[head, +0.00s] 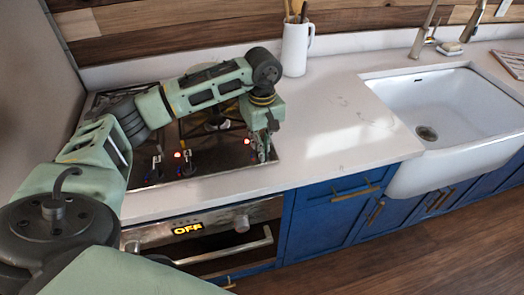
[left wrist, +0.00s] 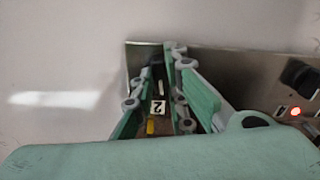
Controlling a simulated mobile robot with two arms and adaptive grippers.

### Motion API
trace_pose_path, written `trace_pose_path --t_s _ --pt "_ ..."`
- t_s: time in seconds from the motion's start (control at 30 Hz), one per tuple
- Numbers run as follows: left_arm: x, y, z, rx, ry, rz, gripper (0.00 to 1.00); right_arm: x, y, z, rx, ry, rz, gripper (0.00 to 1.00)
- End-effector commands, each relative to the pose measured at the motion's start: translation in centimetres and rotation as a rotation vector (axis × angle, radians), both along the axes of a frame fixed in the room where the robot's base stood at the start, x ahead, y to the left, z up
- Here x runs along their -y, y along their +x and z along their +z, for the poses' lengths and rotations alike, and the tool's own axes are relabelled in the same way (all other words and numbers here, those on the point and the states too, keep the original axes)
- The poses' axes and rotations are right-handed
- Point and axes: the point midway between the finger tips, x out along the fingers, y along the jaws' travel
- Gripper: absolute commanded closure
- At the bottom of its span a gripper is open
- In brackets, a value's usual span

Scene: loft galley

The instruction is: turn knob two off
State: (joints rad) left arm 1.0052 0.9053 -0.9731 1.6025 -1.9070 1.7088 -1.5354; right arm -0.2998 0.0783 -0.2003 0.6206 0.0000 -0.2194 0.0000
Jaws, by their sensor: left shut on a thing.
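Knob two (left wrist: 158,84) is a small dark knob on the steel cooktop, next to a white label (left wrist: 158,107) marked 2 in the left wrist view. My left gripper (head: 262,150) reaches down at the cooktop's front right corner, and its green and grey fingers (left wrist: 163,78) are closed around the knob from both sides. In the head view the fingers mostly hide this knob. The knob's exact turned angle is hard to read. My right gripper is not in view.
Other knobs (head: 156,167) stand along the cooktop's (head: 215,166) front, with red lights lit near them. The oven (head: 205,242) below reads OFF. A white utensil jug (head: 296,48) stands behind, right of the cooktop. The counter (head: 345,115) toward the sink (head: 455,95) is clear.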

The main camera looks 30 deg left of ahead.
Motion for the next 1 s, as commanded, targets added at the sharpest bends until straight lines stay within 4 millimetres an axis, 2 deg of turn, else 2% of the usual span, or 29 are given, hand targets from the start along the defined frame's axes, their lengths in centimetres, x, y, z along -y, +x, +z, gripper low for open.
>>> trace_pose_path --t_s 0.03,0.3,0.87,0.9,1.0 --pt "-0.1 0.2 -0.2 0.006 0.000 -0.027 1.00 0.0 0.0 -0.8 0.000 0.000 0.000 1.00" --pt "0.0 0.1 0.0 0.005 -0.001 -0.148 1.00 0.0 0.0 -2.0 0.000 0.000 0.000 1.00" --pt "0.0 0.1 0.3 0.005 -0.001 -0.189 1.00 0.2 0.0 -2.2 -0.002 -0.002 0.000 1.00" --pt "0.0 0.1 0.3 0.005 -0.001 -0.189 0.87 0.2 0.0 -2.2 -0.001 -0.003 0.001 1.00" --pt "0.0 0.1 0.2 0.004 0.000 -0.188 0.78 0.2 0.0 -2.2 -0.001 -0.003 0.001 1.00"
